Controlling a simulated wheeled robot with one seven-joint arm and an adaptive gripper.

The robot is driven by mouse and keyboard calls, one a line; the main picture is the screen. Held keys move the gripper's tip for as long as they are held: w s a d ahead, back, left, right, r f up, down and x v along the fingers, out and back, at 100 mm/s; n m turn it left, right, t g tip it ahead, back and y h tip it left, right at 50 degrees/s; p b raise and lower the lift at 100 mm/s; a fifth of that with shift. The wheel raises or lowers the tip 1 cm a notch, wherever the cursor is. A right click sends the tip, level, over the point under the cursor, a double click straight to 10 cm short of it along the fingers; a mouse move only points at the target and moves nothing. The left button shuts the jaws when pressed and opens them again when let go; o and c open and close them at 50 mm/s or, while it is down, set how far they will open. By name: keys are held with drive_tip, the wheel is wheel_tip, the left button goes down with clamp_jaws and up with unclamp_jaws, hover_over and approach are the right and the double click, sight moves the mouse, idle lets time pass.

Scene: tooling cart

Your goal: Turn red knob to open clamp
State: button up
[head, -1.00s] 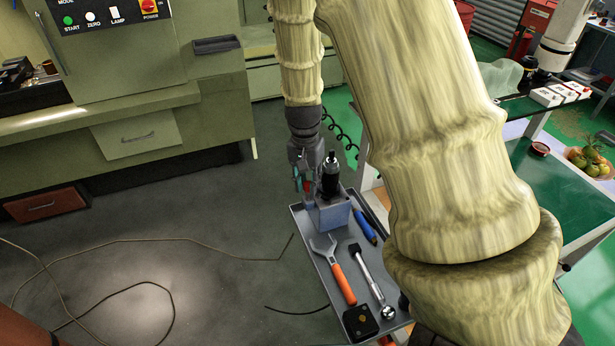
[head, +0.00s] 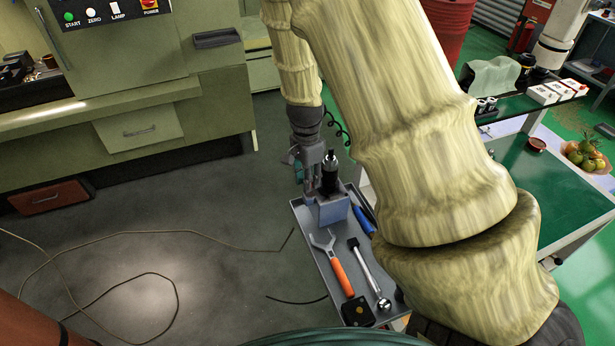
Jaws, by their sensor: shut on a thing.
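The blue-grey clamp block (head: 332,210) stands at the far end of the grey tray. A black tool holder (head: 330,175) stands upright in it. My gripper (head: 308,190) is at the left side of the clamp, pointing down, with its fingers close against it. The red knob is hidden now behind the fingers; it showed at this spot in the earlier frame. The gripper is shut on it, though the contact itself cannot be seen.
The grey tray (head: 326,268) also carries an orange-handled wrench (head: 341,276), a ratchet (head: 367,270), a blue-handled tool (head: 364,222) and a black box (head: 357,312).

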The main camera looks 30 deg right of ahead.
idle(0.4)
drive_tip(key=o, duration=0.8)
drive_tip(key=shift+c, duration=0.2)
drive_tip(key=shift+r, duration=0.1)
wheel_tip(320, 180, up, 12)
drive_tip(key=shift+w, duration=0.3)
